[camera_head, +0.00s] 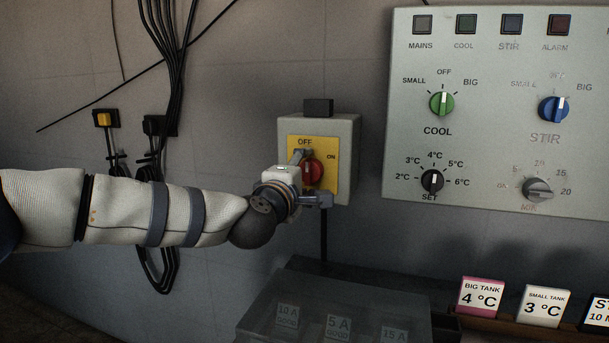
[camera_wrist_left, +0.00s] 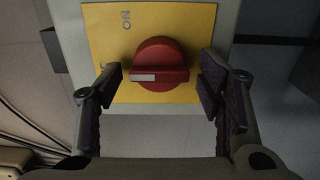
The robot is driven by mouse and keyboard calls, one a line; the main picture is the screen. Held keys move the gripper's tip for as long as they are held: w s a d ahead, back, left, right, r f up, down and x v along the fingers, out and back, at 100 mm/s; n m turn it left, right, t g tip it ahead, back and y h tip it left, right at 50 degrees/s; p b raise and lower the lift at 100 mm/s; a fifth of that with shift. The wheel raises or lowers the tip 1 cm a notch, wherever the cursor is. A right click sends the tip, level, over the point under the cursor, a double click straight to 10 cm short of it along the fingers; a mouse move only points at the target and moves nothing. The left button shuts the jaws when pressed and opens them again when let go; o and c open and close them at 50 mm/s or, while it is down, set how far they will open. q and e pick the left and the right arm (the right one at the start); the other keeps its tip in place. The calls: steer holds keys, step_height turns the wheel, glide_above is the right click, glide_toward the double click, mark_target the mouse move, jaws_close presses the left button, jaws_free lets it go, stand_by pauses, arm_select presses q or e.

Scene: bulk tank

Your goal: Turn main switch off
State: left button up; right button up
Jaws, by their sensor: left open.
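The main switch is a red rotary knob (camera_head: 313,172) on a yellow plate (camera_head: 328,184) on a grey wall box. OFF is printed at the top of the plate, ON at its upper right. My left gripper (camera_head: 311,182) is at the knob, its near finger covering part of the plate. In the left wrist view the knob (camera_wrist_left: 160,54) sits between the two open fingers, with gaps on both sides. Its white mark (camera_wrist_left: 157,75) points left in that view, toward the OFF side; the OFF lettering is mostly hidden by a finger.
A control panel (camera_head: 490,185) with green, blue, black and grey knobs is on the wall to the right. A clear fuse box (camera_head: 270,297) and temperature cards (camera_head: 481,297) are below. Cables (camera_head: 172,60) hang at the left.

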arm_select(q)
steer(key=v, duration=1.2)
